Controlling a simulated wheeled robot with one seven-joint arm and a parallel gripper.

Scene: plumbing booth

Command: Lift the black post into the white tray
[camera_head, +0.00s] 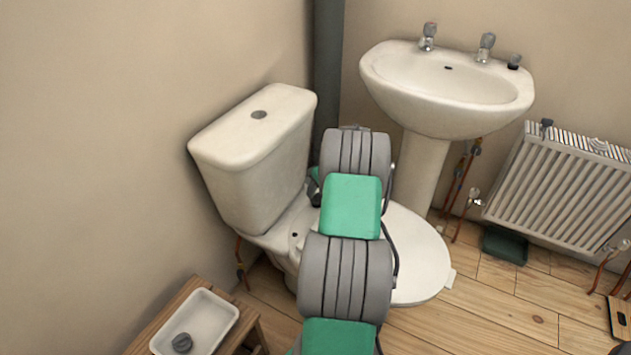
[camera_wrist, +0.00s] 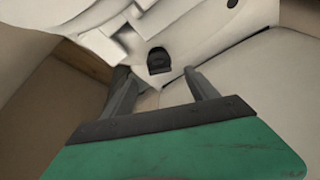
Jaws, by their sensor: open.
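A short black post (camera_wrist: 158,60) stands on a white surface of the toilet (camera_head: 420,265) in the wrist view. My gripper (camera_wrist: 157,74) is open, with one finger on each side of the post's line and the post just beyond the fingertips. I cannot tell whether the fingers touch it. The white tray (camera_head: 222,310) is at the lower left on a wooden stand. A dark grey rounded piece (camera_head: 182,343) lies in it.
The cistern (camera_head: 255,150) rises left of my arm. A washbasin (camera_head: 445,90) on a pedestal is behind to the right, with a small black item (camera_head: 514,62) on its rim. A radiator (camera_head: 565,190) is at the right. The wooden floor (camera_head: 480,325) in front is mostly clear.

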